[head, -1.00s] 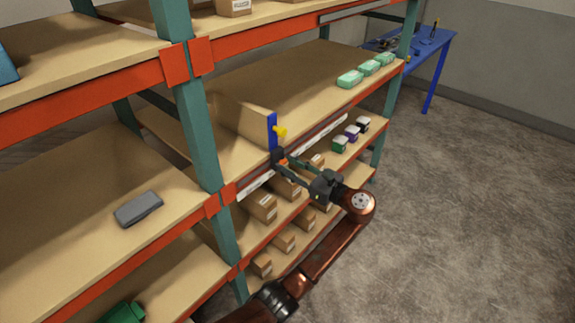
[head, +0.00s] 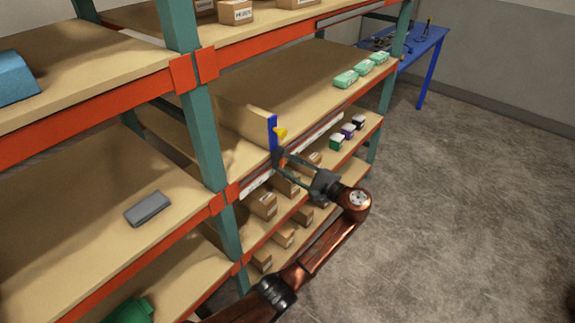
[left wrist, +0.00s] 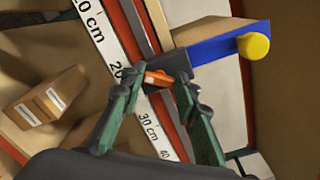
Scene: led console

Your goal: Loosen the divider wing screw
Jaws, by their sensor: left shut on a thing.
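The divider is a tan panel (head: 243,120) with a blue front edge (head: 272,131) and a yellow knob (head: 280,134), standing upright on the middle shelf. A dark clamp block (left wrist: 184,72) sits at the foot of its blue edge. The orange wing screw (left wrist: 159,78) is on this block, over the shelf's scale strip (left wrist: 118,65). My left gripper (head: 282,163) reaches in from the front, and its fingers are shut on the wing screw, one on each side in the left wrist view. Its fingertips partly hide the screw in the head view. My right gripper is out of view.
Green boxes (head: 346,79) stand at the right end of the middle shelf. Cardboard boxes (head: 264,205) fill the shelf below. A teal upright (head: 207,135) stands left of the divider. The floor (head: 460,190) to the right is clear.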

